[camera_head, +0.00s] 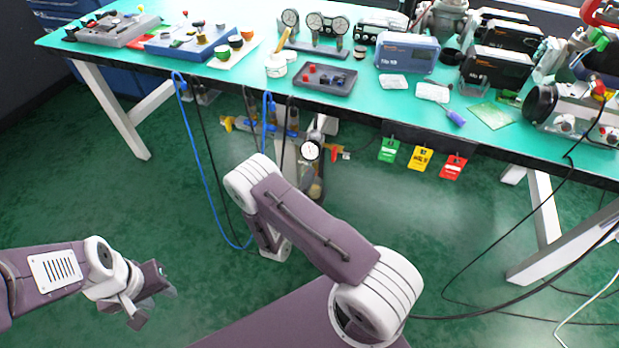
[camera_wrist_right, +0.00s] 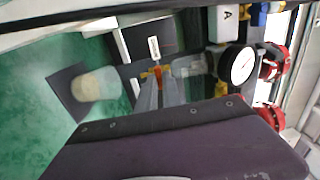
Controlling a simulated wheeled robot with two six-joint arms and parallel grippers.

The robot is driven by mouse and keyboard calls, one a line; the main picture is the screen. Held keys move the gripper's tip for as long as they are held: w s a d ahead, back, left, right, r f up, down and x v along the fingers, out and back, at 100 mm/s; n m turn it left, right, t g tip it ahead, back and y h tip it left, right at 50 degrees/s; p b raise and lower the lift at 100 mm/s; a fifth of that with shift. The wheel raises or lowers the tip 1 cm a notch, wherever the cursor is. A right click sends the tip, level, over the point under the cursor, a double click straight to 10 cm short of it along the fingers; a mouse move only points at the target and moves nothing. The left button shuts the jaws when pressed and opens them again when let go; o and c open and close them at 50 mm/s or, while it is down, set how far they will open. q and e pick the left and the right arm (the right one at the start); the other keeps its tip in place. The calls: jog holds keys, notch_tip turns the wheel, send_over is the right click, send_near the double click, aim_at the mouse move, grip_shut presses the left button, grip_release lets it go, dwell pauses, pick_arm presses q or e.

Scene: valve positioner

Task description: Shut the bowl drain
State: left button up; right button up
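Under the bench, the filter unit with a round gauge (camera_head: 310,151) and a clear bowl (camera_head: 315,187) hangs near the middle. In the right wrist view the bowl (camera_wrist_right: 190,66) lies sideways beside the gauge (camera_wrist_right: 240,65). A small orange-yellow drain piece (camera_wrist_right: 155,72) sits at the bowl's end, near a white tag (camera_wrist_right: 154,48). My right gripper (camera_wrist_right: 160,84) has its two grey fingers at the drain piece; whether they touch or grip it is unclear. In the head view my right arm hides that gripper. My left gripper (camera_head: 158,297) is open and empty over the floor, far from the bench.
The green bench (camera_head: 225,85) carries instruments and trays above. A blue hose (camera_head: 205,165) and dark cables hang left of the filter unit. Red knobs (camera_wrist_right: 272,62) are beside the gauge. Green, yellow and red tags (camera_head: 420,159) hang at right. The floor at left is clear.

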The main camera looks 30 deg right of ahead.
jog(key=o, duration=0.4)
jog(key=shift+a, duration=0.1)
jog(key=p+v, duration=0.2)
jog(key=v, duration=0.7)
